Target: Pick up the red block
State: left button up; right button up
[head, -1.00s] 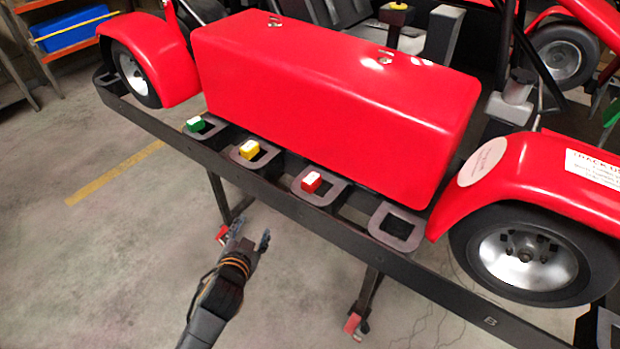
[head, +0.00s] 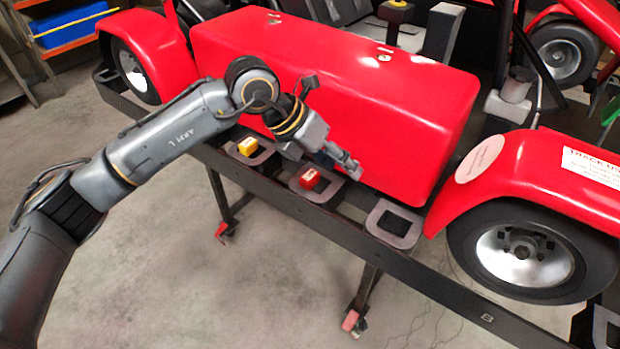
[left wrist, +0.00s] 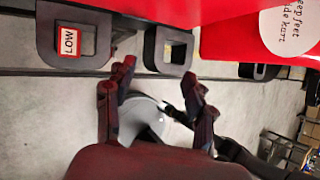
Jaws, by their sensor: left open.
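The red block (head: 310,180) sits in a dark square holder (head: 326,193) on the black rail in front of the red kart body. My left gripper (head: 342,160) is just behind and to the right of the red block in the head view, close to the kart body. In the left wrist view its fingers (left wrist: 160,100) are spread apart with nothing between them, and the block lies outside them. My right gripper is not in view.
A yellow block (head: 247,146) sits in a holder to the left. An empty square holder (head: 394,222) is to the right. The red kart body (head: 400,120) rises close behind the holders. Open floor (head: 200,290) lies in front of the rail.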

pick_arm(q)
jog(key=w+a+r+t+y, duration=0.15)
jog(key=w+a+y, duration=0.25)
jog(key=a, duration=0.4)
jog(key=p, duration=0.1)
send_over(310, 175)
jog(key=s+a, duration=0.1)
jog(key=s, duration=0.1)
jog(key=shift+n, duration=0.3)
jog(key=f, duration=0.7)
jog(key=shift+w+a+f, duration=0.15)
jog(key=shift+a+f, duration=0.05)
jog(key=p+x, duration=0.2)
jog(key=x, duration=0.2)
jog(key=shift+w+f, duration=0.1)
jog(key=shift+f, duration=0.2)
jog(key=shift+w+f, duration=0.2)
jog(key=shift+f, duration=0.3)
jog(key=c, duration=1)
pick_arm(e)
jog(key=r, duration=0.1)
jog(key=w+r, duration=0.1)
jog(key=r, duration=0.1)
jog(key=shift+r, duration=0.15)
